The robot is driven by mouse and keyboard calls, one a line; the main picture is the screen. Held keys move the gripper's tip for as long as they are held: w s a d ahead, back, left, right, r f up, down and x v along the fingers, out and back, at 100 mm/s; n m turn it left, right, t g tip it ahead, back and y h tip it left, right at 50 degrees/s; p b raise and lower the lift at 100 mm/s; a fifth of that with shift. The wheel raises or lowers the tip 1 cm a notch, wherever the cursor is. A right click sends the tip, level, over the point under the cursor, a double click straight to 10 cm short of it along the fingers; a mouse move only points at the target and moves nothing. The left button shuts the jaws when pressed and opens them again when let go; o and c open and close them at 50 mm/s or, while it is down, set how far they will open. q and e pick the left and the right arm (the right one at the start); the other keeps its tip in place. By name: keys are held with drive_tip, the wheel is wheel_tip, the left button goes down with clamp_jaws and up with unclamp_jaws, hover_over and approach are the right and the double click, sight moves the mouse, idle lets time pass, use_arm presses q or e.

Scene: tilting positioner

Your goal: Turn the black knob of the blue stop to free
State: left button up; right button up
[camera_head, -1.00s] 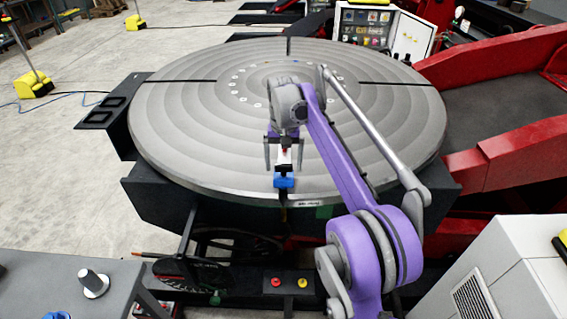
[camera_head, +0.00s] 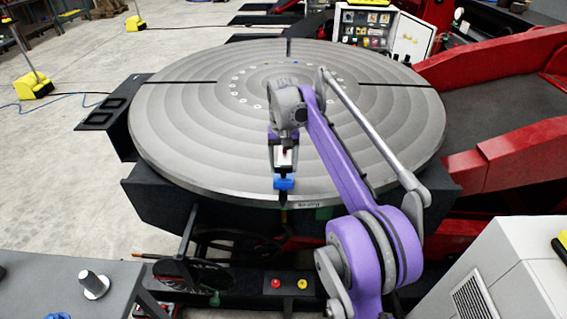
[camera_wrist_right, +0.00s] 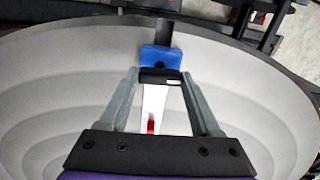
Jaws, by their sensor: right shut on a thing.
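The blue stop (camera_head: 284,183) sits at the near rim of the round grey turntable (camera_head: 190,150). It also shows at the top centre of the right wrist view (camera_wrist_right: 160,57). The black knob (camera_wrist_right: 160,76) is in front of the blue stop, with a white bar (camera_wrist_right: 153,103) and a red piece (camera_wrist_right: 152,126) running from it toward my wrist. My right gripper (camera_head: 284,167) has its fingers on both sides of the knob and is shut on it. In the right wrist view the fingertips (camera_wrist_right: 161,77) flank the knob's ends. My left gripper is not in view.
A grey bench with a metal post (camera_head: 94,284) is at the lower left. Red and yellow buttons (camera_head: 289,283) are below the turntable. A white cabinet (camera_head: 500,275) is at the lower right, and red machine arms (camera_head: 510,165) flank the turntable's right side.

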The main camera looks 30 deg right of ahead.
drive_tip(key=n+p, duration=0.2)
drive_tip(key=n, duration=0.1)
drive_tip(key=shift+r+n, duration=0.1)
drive_tip(key=shift+n, duration=0.2)
drive_tip(key=n+p, duration=0.1)
drive_tip(key=n, duration=0.3)
drive_tip(key=shift+n+p, duration=0.3)
drive_tip(key=n+p, duration=0.1)
drive_tip(key=n, duration=0.3)
drive_tip(key=shift+n, duration=0.3)
drive_tip(key=shift+n+p, duration=0.4)
drive_tip(key=shift+n, duration=1.9)
drive_tip(key=o, duration=1.4)
